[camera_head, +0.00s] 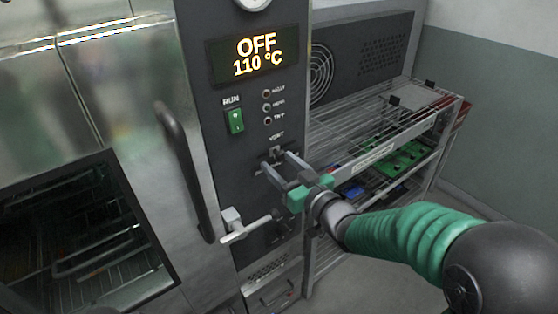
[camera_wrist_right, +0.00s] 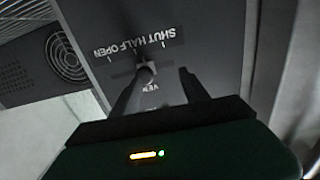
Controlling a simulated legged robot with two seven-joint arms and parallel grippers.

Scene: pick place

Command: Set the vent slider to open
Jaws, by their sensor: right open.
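The vent slider (camera_head: 275,152) is a small knob on the dark control panel, below the VENT label. In the right wrist view the slider knob (camera_wrist_right: 147,72) stands near the HALF mark, between SHUT and OPEN on the upside-down scale (camera_wrist_right: 137,46). My right gripper (camera_head: 275,160) is open at the slider. In the wrist view its fingers (camera_wrist_right: 157,76) stand on either side of the knob, with a visible gap on the right side. Whether the left-hand finger touches the knob I cannot tell. My left gripper is not in view.
The display (camera_head: 258,55) reads OFF and 110 °C. A green RUN switch (camera_head: 235,121) and small lamps (camera_head: 267,107) are above the slider. A door handle (camera_head: 183,170) and a lever (camera_head: 245,229) stick out to the left. A wire rack (camera_head: 345,152) stands at right.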

